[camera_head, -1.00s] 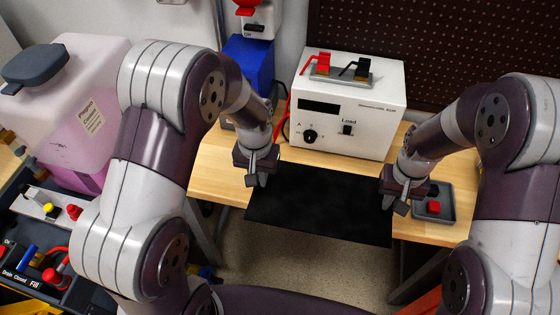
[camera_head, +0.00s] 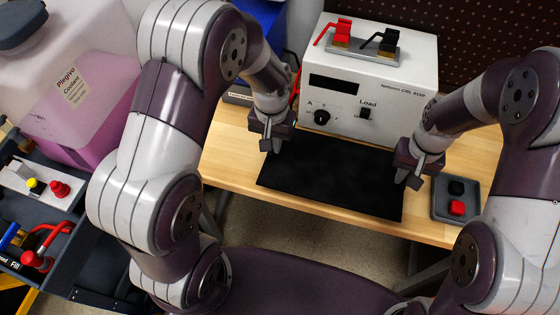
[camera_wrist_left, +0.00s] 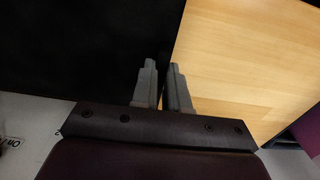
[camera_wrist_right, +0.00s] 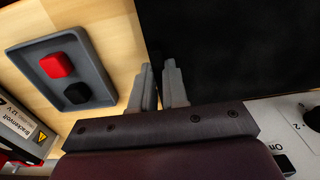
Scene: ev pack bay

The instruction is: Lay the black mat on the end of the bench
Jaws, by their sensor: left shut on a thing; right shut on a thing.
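The black mat (camera_head: 330,178) is spread flat in front of the white load unit, over the wooden bench (camera_head: 228,160), with its near edge close to the bench's front edge. My left gripper (camera_head: 272,145) is shut on the mat's left edge; the left wrist view shows the mat (camera_wrist_left: 75,45) beside its fingers (camera_wrist_left: 163,85). My right gripper (camera_head: 408,178) is shut on the mat's right edge; the right wrist view shows the mat (camera_wrist_right: 235,50) beside its fingers (camera_wrist_right: 158,85). I cannot tell whether the mat fully touches the bench top.
The white load unit (camera_head: 375,85) with red and black clamps stands just behind the mat. A grey tray (camera_head: 441,208) with a red and a black block lies right of it. A blue box (camera_head: 262,35) is back left. A pink coolant tank (camera_head: 75,110) stands at left.

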